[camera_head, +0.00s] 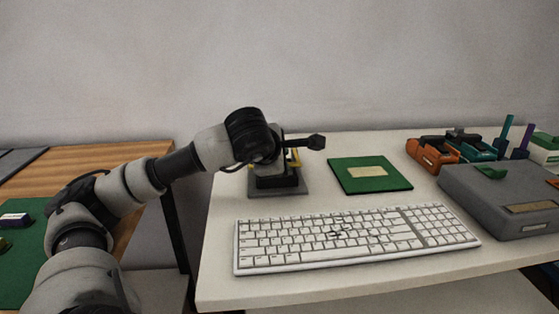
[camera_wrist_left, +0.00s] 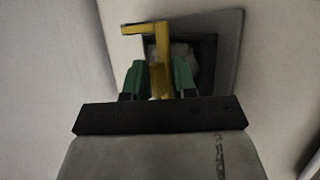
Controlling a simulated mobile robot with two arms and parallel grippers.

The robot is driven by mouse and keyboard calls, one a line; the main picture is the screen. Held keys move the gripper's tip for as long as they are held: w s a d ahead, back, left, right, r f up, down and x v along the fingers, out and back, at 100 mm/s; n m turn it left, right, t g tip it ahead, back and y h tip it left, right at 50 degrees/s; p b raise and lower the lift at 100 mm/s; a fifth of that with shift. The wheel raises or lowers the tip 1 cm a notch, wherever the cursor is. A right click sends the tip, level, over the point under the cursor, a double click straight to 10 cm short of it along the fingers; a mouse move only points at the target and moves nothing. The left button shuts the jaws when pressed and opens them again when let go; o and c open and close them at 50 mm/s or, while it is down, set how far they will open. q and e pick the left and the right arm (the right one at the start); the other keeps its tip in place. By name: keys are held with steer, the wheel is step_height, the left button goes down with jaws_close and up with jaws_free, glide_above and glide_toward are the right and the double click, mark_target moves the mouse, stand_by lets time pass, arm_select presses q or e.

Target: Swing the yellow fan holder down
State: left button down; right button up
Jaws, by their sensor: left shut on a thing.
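The yellow fan holder (camera_wrist_left: 161,62) stands out between the green fingertips of my left gripper (camera_wrist_left: 158,80) in the left wrist view, with a short arm bent to the left at its far end. My left gripper is shut on it. In the head view a small part of the yellow holder (camera_head: 295,157) shows beside my left wrist, above a black block on a grey base plate (camera_head: 295,189). My arm hides most of the holder there. In the wrist view a dark square recess (camera_wrist_left: 205,55) lies behind the holder. My right gripper is not in view.
A white keyboard (camera_head: 350,237) lies in front on the white table (camera_head: 225,288). A green board (camera_head: 369,175) lies right of the base plate. A grey box (camera_head: 500,195) and orange and teal items (camera_head: 432,152) stand farther right. A wooden table (camera_head: 120,160) is at left.

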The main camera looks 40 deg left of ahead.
arm_select(q)
steer(key=shift+f, duration=0.2)
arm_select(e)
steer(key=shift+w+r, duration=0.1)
arm_select(q)
steer(key=c, duration=1.1)
jaws_free()
steer(key=shift+r, duration=0.1)
steer(key=shift+s+r, duration=0.15)
steer(key=shift+s, duration=0.05)
steer(key=p+v, duration=0.1)
steer(key=v, duration=0.9)
steer(key=shift+d+r, duration=0.1)
steer(key=shift+d, duration=0.05)
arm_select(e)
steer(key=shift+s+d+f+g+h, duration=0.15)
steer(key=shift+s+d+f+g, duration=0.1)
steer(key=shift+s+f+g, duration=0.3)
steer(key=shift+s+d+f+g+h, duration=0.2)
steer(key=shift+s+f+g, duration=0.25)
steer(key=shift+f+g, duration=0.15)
